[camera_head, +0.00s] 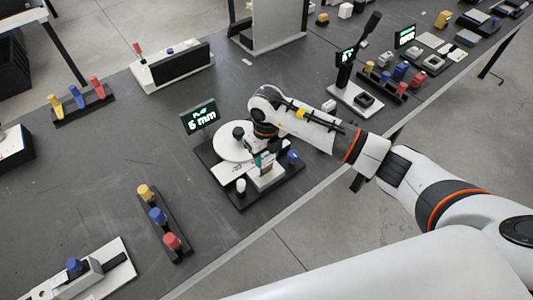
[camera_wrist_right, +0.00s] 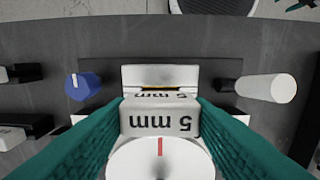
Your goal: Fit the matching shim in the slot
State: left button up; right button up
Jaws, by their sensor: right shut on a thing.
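My right gripper (camera_head: 260,160) is over the gauge station (camera_head: 243,204) in the head view. In the right wrist view its teal fingers (camera_wrist_right: 158,122) are shut on a white shim (camera_wrist_right: 160,118), whose upside-down label appears to read 5 mm. A round white face with a red mark (camera_wrist_right: 160,160) shows in front of it. Just beyond the shim is a white block (camera_wrist_right: 160,74) with a dark, yellow-edged gap and a partly covered label. I cannot tell whether the shim is inside the slot. The station's display (camera_head: 200,119) appears to read 6 mm. My left gripper is out of view.
A blue knob (camera_wrist_right: 82,86) and a white peg (camera_wrist_right: 270,88) flank the white block. A rack with yellow, blue and red pegs (camera_head: 166,224) stands left of the station. Other fixtures line the dark table. Clear tabletop (camera_head: 110,150) lies to the left.

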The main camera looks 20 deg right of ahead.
aim_at(266, 162)
jog(key=shift+f+b, duration=1.85)
jog(key=shift+f, duration=0.2)
dwell(0.4)
jog(key=o, duration=1.1)
jog(key=shift+c, duration=0.2)
jog(key=shift+r, duration=0.1)
notch_tip(266, 162, up, 12)
jog(key=shift+f+b, duration=0.1)
jog(key=shift+b, duration=0.85)
jog(key=shift+a, duration=0.1)
